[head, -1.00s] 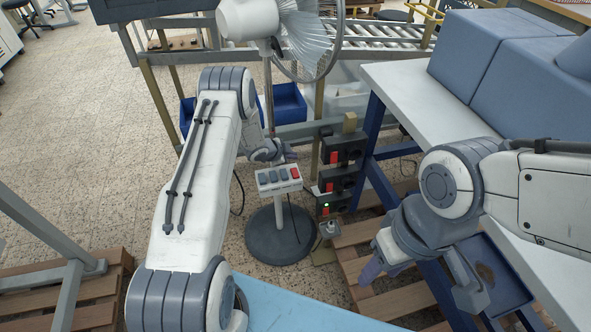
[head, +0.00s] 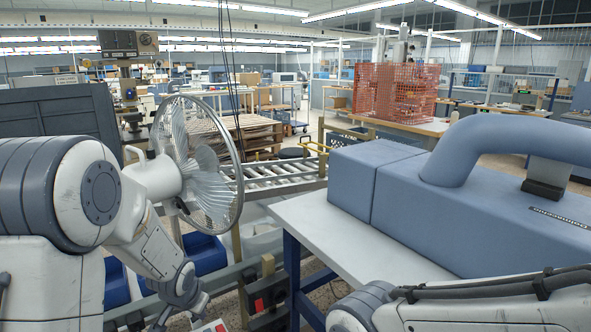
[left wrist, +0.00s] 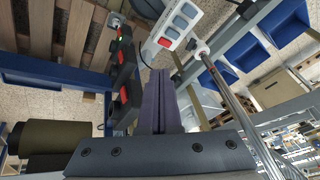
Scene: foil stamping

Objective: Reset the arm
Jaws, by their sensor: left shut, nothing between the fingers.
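My left arm comes in from the left in the head view. Its gripper (head: 190,300) hangs low, just below and beside the fan. In the left wrist view, the purple-grey fingers of the left gripper (left wrist: 160,100) are together with nothing between them. They point towards a white control box (left wrist: 173,28) with a red button and several grey-blue buttons. Only a corner of that box (head: 210,327) shows in the head view. My right arm enters at the bottom right of the head view. Its gripper is out of frame.
A pedestal fan (head: 205,165) stands close to my left arm. A white table (head: 345,235) carries a large blue machine (head: 500,200) on the right. Dark switch boxes (left wrist: 125,90) on a post and blue bins (left wrist: 285,20) are near the left gripper. A roller conveyor (head: 285,175) lies behind.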

